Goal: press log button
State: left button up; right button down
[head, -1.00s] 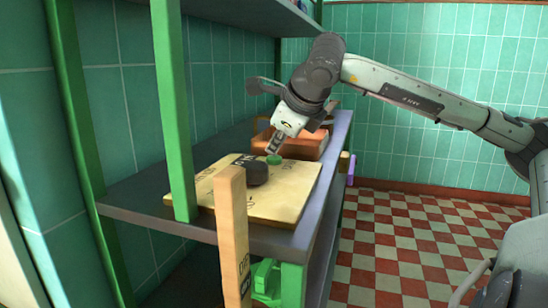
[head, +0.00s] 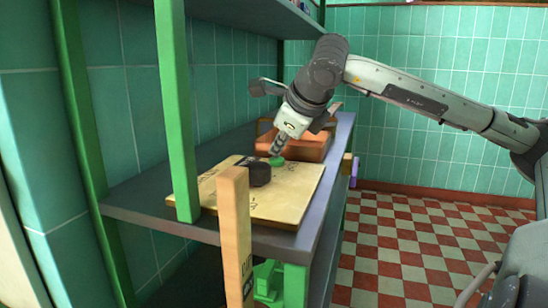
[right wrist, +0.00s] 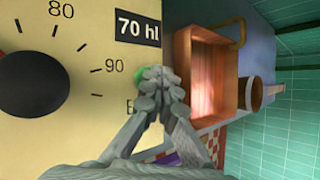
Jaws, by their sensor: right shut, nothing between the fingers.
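The log button is a small green button (head: 277,161) on a pale yellow panel (head: 290,196) lying on the shelf. A dark round knob (head: 258,174) sits beside it on the same panel. My right gripper (head: 276,151) is shut and empty, its fingertips right at the green button; I cannot tell whether they touch it. In the right wrist view the shut fingers (right wrist: 157,84) cover most of the green button (right wrist: 141,82). The black knob (right wrist: 30,85) and a "70 hl" display (right wrist: 138,27) show there too. My left gripper is not in view.
A copper-coloured open box (head: 307,148) stands behind the panel, close to the gripper. The checkered floor (head: 400,240) at right is clear.

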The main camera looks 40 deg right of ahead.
aim_at(278, 160)
jog(key=shift+r, duration=0.7)
jog(key=shift+r+p, duration=0.1)
jog(key=shift+p, duration=0.2)
jog(key=shift+r+p, duration=1.55)
jog(key=shift+r, duration=0.9)
